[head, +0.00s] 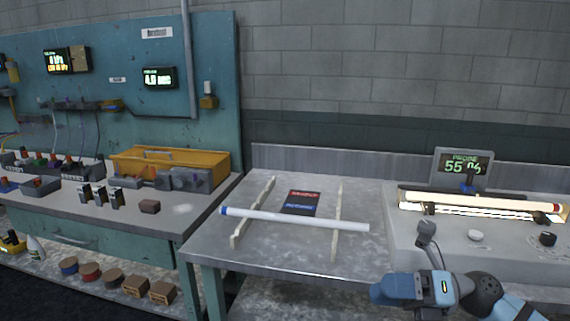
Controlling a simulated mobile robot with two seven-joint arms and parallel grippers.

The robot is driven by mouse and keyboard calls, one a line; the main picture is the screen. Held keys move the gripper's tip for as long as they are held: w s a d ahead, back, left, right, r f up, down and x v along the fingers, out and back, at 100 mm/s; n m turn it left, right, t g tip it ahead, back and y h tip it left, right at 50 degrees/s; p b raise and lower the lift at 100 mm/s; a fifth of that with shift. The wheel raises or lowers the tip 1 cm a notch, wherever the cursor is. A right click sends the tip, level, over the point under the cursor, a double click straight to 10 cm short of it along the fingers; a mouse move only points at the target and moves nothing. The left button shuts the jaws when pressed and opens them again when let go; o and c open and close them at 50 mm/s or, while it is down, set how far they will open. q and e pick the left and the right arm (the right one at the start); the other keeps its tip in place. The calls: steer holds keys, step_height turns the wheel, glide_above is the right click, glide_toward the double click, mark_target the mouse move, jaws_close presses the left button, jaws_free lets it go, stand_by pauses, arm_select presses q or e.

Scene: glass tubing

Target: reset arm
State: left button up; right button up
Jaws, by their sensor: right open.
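My right arm comes in at the lower right, and its blue and grey wrist is in front of the bench edge. My right gripper (429,243) is open near the front left of the tester; its small fingers are hard to make out, and I see nothing held in it. A white tube (295,219) with a blue left end lies across two pale rails (338,222) on the metal bench. A second, glowing tube (480,202) with a red right end lies on the tester (405,240). My left gripper is not in view.
A display (464,164) reading "PROBE 55 %" stands behind the tester. A red and blue card (300,202) lies between the rails. A yellow bin (170,163) and small parts sit on the left workbench. The bench front between rails and tester is clear.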

steer(key=s+f+n+t+h, duration=0.5)
steer(key=s+f+n+h, duration=0.3)
steer(key=f+n, duration=0.75)
steer(key=s+f+n+t+h, duration=0.55)
steer(key=s+f+n, duration=0.45)
steer(key=f+n, duration=0.55)
arm_select(q)
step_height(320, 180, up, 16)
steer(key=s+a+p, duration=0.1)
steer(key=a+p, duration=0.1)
steer(key=p, duration=2.3)
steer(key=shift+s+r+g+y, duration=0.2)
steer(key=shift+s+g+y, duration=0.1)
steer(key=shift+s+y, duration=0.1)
arm_select(e)
step_height(320, 180, up, 19)
steer(key=d+n+g+h, duration=0.1)
steer(key=d+n, duration=0.1)
steer(key=shift+s+h, duration=0.3)
steer(key=shift+h, duration=0.05)
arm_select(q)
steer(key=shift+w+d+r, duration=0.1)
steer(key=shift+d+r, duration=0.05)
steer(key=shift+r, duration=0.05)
